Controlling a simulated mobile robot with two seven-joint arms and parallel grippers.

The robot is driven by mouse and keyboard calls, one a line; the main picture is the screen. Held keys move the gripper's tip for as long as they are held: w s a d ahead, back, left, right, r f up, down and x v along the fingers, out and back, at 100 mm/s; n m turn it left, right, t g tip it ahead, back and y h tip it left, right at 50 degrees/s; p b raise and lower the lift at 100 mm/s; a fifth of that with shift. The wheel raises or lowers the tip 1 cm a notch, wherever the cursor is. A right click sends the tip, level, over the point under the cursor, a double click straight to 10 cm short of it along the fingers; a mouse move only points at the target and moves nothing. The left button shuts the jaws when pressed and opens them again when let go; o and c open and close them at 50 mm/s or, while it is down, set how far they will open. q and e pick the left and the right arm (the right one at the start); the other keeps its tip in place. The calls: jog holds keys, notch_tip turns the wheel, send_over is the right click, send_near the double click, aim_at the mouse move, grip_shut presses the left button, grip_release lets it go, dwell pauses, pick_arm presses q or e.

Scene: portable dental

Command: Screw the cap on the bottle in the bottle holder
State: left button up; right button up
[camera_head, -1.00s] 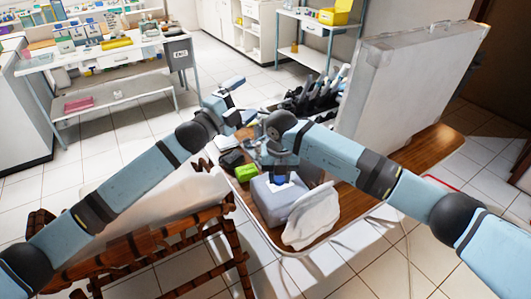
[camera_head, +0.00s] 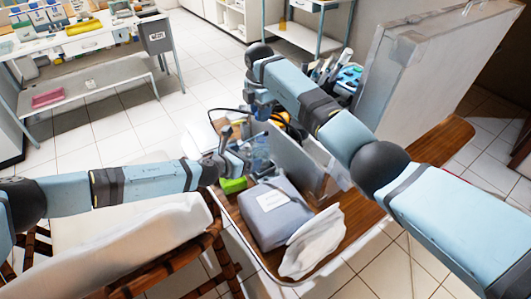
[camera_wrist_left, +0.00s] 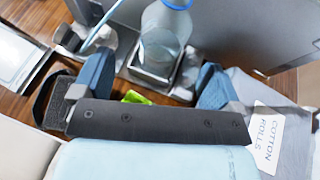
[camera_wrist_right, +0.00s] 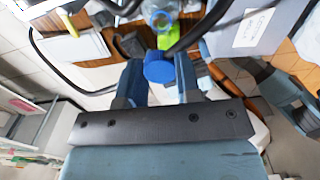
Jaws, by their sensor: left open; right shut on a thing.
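The clear bottle (camera_wrist_left: 163,40) stands in a small grey holder (camera_wrist_left: 150,76) in the left wrist view. A blue ring shows at its top, at the picture's edge. In the head view the bottle (camera_head: 257,152) is partly hidden by my left gripper (camera_head: 238,160). My left gripper (camera_wrist_left: 152,88) is open, its fingers spread to either side in front of the holder, not closed on the bottle. My right gripper (camera_wrist_right: 160,75) is shut on the blue cap (camera_wrist_right: 158,68). The cap is apart from the bottle (camera_wrist_right: 161,16), which shows beyond it.
A grey panel (camera_head: 296,158) stands behind the bottle. The cotton rolls box (camera_head: 270,212) and a white cloth (camera_head: 312,242) lie at the tray's front. A green item (camera_head: 233,185) lies near my left gripper. A large white case (camera_head: 415,80) stands behind.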

aim_at(255, 154)
pick_arm(q)
jog(key=shift+s+d+f, duration=0.1)
jog(key=shift+d+f, duration=0.05)
jog(key=shift+f, duration=0.05)
pick_arm(e)
jog(key=shift+w, duration=0.15)
pick_arm(q)
jog(key=shift+s+r, duration=0.25)
pick_arm(e)
jog(key=shift+s+r, duration=0.2)
jog(key=shift+s, duration=0.1)
pick_arm(q)
jog(key=shift+x, duration=3.85)
pick_arm(e)
jog(key=shift+w+f, duration=0.1)
pick_arm(q)
jog(key=shift+f, duration=0.1)
jog(key=c, duration=1.4)
jog(key=shift+o, duration=0.2)
pick_arm(e)
jog(key=shift+f, duration=2.5)
jog(key=shift+f, duration=0.1)
jog(key=shift+f, duration=0.8)
jog(key=shift+f, duration=0.35)
